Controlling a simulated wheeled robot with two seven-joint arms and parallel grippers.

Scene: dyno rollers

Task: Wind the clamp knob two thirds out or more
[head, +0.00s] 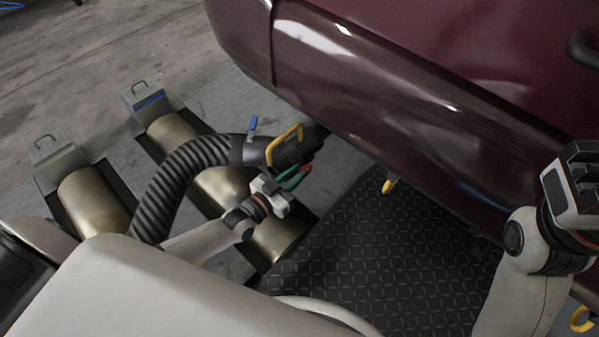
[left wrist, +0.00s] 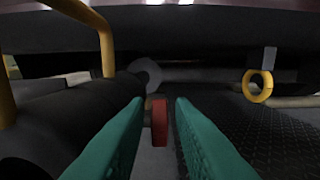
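The clamp knob is a small red disc (left wrist: 159,122), seen nearly edge-on in the left wrist view. In the head view a small red patch (head: 305,171) shows at the tips of my left gripper (head: 296,179). In the left wrist view the teal fingers of my left gripper (left wrist: 161,106) are apart, with the knob between or just beyond their tips. A gap shows on the knob's right; any contact on its left is unclear. The black hose nozzle (head: 292,150) with a yellow handle (head: 284,143) lies beside it under the car's sill. My right gripper (head: 575,188) is at the right edge; its fingers are not clear.
The maroon car (head: 400,90) overhangs the work area. A ribbed hose (head: 172,180) arches over brass rollers (head: 92,203) at left. A yellow ring (left wrist: 257,85) hangs below the car, right of the knob. Dark tread plate (head: 350,260) covers the floor at centre.

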